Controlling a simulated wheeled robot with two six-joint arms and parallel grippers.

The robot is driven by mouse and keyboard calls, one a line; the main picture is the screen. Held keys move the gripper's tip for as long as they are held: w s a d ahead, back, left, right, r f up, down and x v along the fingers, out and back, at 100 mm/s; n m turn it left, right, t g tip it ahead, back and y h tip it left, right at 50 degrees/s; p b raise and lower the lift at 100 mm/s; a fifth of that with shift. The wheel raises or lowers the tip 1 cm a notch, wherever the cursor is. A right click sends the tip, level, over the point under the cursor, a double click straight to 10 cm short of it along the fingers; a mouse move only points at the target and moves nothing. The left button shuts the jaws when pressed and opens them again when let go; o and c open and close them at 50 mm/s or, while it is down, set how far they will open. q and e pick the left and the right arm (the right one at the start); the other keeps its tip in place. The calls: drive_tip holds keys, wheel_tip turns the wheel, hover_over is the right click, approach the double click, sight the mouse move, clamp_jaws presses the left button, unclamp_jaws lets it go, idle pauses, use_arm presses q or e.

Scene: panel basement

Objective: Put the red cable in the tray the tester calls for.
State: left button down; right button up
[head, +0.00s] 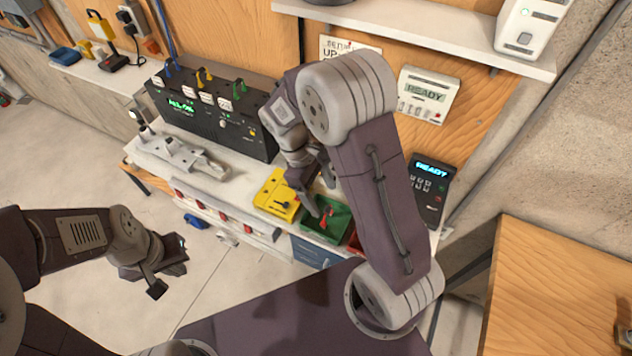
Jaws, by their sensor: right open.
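The tester (215,125) is a long dark box at the back of the bench with colored cables on top. Its small green display text is too blurred to read surely. In front stand a yellow tray (272,200), a green tray (340,226) and a red tray (355,243), the last mostly hidden by my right arm. A red piece (325,217), apparently the red cable, lies in the green tray. My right gripper (320,192) is open just above the green tray, its fingers apart. My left gripper (170,268) hangs over the floor, away from the bench; its jaw opening is unclear.
A grey fixture (180,155) lies at the bench's left. A wooden table (560,290) stands at right. A shelf (430,30) overhangs the back. The floor at left is mostly clear.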

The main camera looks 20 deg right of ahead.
drive_tip(key=v, duration=0.7)
drive_tip(key=m+t+y, duration=0.3)
drive_tip(key=m+t, duration=0.2)
drive_tip(key=m, duration=0.3)
hover_over(327, 213)
drive_tip(key=s+a, duration=0.2)
drive_tip(key=s, duration=0.1)
wheel_tip(327, 213, down, 6)
drive_tip(key=f+b, duration=0.5)
drive_tip(key=shift+s+d, duration=0.15)
drive_tip(key=shift+d, duration=0.1)
drive_tip(key=shift+r, duration=0.4)
drive_tip(key=shift+p, duration=0.3)
